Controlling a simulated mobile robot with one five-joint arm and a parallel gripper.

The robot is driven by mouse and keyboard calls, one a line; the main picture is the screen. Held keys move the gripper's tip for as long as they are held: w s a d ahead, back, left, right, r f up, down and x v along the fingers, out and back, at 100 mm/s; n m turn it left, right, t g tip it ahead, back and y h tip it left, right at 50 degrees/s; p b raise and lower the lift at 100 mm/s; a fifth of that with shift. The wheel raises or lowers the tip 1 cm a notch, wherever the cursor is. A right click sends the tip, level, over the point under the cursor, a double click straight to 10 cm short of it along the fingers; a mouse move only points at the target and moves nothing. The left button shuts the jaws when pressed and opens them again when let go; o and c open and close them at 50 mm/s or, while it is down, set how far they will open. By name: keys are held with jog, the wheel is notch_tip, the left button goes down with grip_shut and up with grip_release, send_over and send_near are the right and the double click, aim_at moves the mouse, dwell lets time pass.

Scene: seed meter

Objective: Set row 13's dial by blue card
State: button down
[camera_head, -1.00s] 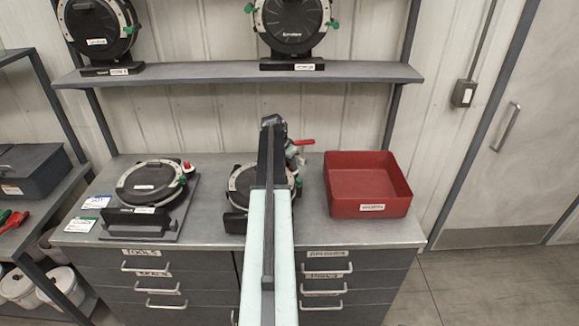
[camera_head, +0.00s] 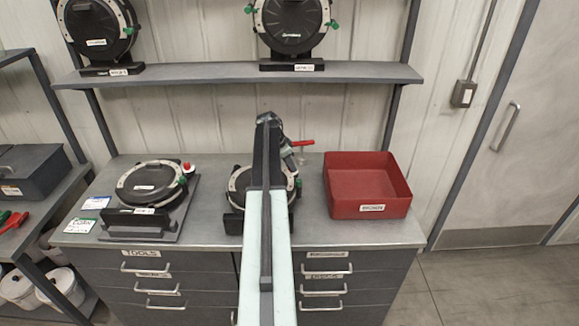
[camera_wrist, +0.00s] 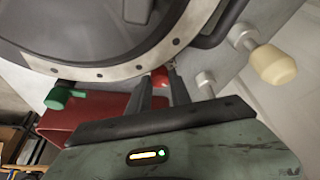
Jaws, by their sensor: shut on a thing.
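A round black seed meter (camera_head: 236,183) with a pale rim sits on the counter, partly hidden behind my arm. In the wrist view its rim (camera_wrist: 112,70) fills the top. My gripper (camera_wrist: 161,84) is shut on a small red part at the meter's rim, seemingly the dial's red pointer (camera_wrist: 160,76); the fingers hide most of it. In the head view my arm hides the fingertips. Another meter (camera_head: 150,183) lies at left with a red-and-white dial (camera_head: 188,168). A card with a blue band (camera_head: 96,203) lies flat at the counter's left. Row labels are unreadable.
A red bin (camera_head: 367,210) stands right of the middle meter. A green-banded card (camera_head: 79,226) lies below the blue one. Two more meters, one at left (camera_head: 96,28), stand on the shelf (camera_head: 240,77) above. A cream knob (camera_wrist: 274,65) and green knob (camera_wrist: 60,96) flank my gripper.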

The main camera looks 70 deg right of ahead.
jog(key=c, duration=1.2)
grip_release()
jog(key=shift+o, duration=0.2)
jog(key=shift+r, duration=0.1)
jog(key=p+v, duration=0.7)
jog(key=v, duration=0.1)
jog(key=shift+f, duration=0.2)
